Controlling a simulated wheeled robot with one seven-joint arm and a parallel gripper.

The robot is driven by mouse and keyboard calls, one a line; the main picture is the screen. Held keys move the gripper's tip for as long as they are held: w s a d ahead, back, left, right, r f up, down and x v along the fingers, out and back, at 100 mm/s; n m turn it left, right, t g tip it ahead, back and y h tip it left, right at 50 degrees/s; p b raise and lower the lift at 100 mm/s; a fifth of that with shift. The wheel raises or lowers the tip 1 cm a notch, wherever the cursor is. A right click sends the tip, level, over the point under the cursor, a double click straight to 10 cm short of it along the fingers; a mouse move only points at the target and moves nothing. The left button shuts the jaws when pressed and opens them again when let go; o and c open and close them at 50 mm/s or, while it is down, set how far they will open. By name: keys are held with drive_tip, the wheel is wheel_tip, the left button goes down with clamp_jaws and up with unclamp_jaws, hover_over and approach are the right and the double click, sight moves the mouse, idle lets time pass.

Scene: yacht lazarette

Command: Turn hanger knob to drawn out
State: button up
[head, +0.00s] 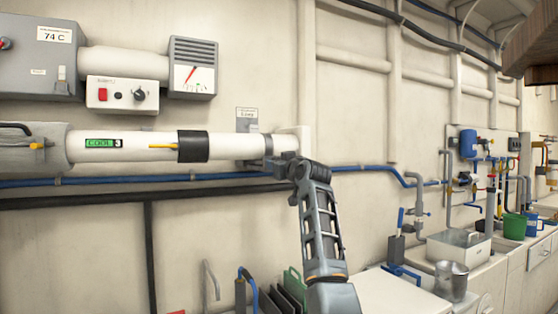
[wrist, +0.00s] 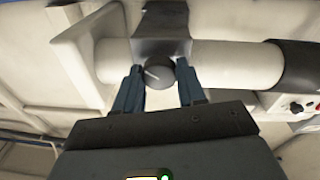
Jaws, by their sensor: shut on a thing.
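The hanger knob (wrist: 159,76) is a dark round knob with a pale pointer line, at the grey hanger bracket (wrist: 161,45) around a white pipe (wrist: 228,64). In the wrist view the pointer slants up to the left. My gripper (wrist: 160,72) has a blue finger on each side of the knob and is shut on it. In the head view my gripper (head: 290,163) reaches the right end of the white pipe (head: 118,146), by the grey bracket (head: 268,145). The knob is hidden there behind my gripper.
A blue pipe (head: 370,169) and a dark pipe run along the wall below. A grey gauge box (head: 193,68) and a small switch panel (head: 122,95) are above left. A counter with a metal pot (head: 451,281) is at the right. Open space lies between.

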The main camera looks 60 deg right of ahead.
drive_tip(key=shift+f+m+g+p, duration=0.1)
drive_tip(key=shift+m+g+p, duration=0.25)
drive_tip(key=shift+m+p, duration=1.8)
drive_tip(key=shift+f+m+g+p, duration=0.1)
drive_tip(key=shift+m+g+p, duration=0.45)
drive_tip(key=shift+m, duration=3)
drive_tip(key=o, duration=0.7)
drive_tip(key=shift+c, duration=0.2)
drive_tip(key=o, duration=0.4)
drive_tip(key=shift+r, duration=0.15)
drive_tip(key=shift+a, duration=0.1)
drive_tip(key=shift+b+v, duration=0.75)
drive_tip(key=shift+v, duration=3.05)
